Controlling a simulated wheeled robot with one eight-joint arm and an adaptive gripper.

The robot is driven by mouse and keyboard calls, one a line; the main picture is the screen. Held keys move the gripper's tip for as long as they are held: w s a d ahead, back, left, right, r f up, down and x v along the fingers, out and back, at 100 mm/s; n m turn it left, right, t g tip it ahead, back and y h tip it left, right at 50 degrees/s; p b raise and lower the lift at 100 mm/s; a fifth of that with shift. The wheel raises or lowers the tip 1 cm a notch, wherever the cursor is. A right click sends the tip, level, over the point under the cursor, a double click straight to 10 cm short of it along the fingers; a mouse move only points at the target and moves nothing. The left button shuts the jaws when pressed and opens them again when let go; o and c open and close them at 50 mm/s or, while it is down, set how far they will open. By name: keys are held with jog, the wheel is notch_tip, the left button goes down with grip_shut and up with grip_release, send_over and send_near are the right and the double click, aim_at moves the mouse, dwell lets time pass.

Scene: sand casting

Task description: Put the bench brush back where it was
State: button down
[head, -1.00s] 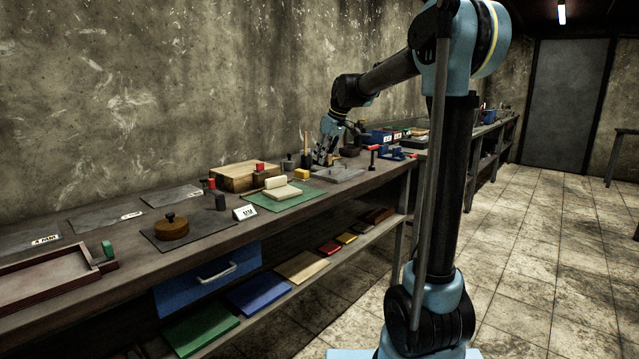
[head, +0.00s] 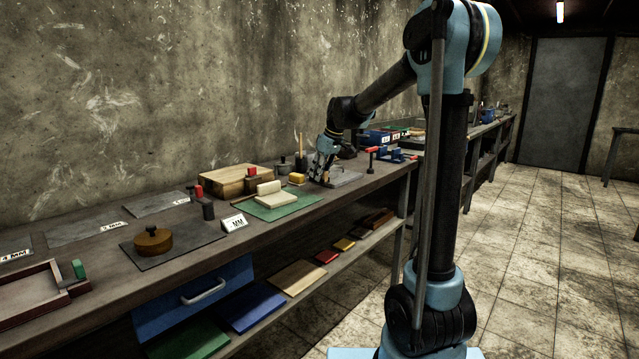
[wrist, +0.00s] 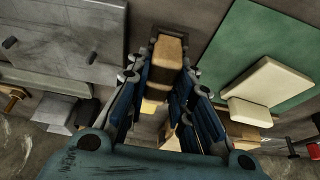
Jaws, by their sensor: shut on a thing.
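My gripper (head: 320,175) is low over the far part of the near bench (head: 215,254), between the green mat (head: 288,206) and the grey plate (head: 347,177). In the wrist view, my gripper (wrist: 168,112) has its blue fingers closed in on a tan and brown block-like thing (wrist: 167,53), which looks like the bench brush. Its far end shows beyond the fingers; the rest is partly hidden. I cannot tell whether it touches the bench top. In the wrist view the grey plate (wrist: 62,38) lies left and the green mat (wrist: 262,45) right.
A cream two-part block (head: 268,194) lies on the green mat. A yellow block (head: 297,179), a wooden box (head: 235,180) and an upright dark pot with sticks (head: 300,160) stand close by. A red-topped tool (head: 371,158) stands to the right.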

jog(key=shift+f, duration=1.65)
jog(key=c, duration=1.4)
grip_release()
jog(key=v, duration=1.2)
jog(key=shift+d, duration=0.15)
jog(key=s+d+f+m+h, duration=0.1)
jog(key=s+d+f+m, duration=0.2)
jog(key=s, duration=0.9)
jog(key=s+d+f+m+h, duration=0.1)
jog(key=s+d+f+m, duration=0.2)
jog(key=s+d+f, duration=0.7)
jog(key=s+d+f+m+h, duration=0.1)
jog(key=s+d+f+m, duration=0.3)
jog(key=s+d+f, duration=0.3)
jog(key=shift+s+f+g, duration=0.1)
jog(key=shift+s+f, duration=0.75)
jog(key=shift+s, duration=0.6)
jog(key=shift+s+f+g, duration=0.1)
jog(key=shift+s+f, duration=0.75)
jog(key=shift+s, duration=0.6)
jog(key=shift+s+f+g, duration=0.1)
jog(key=shift+s+f, duration=0.75)
jog(key=shift+s, duration=0.6)
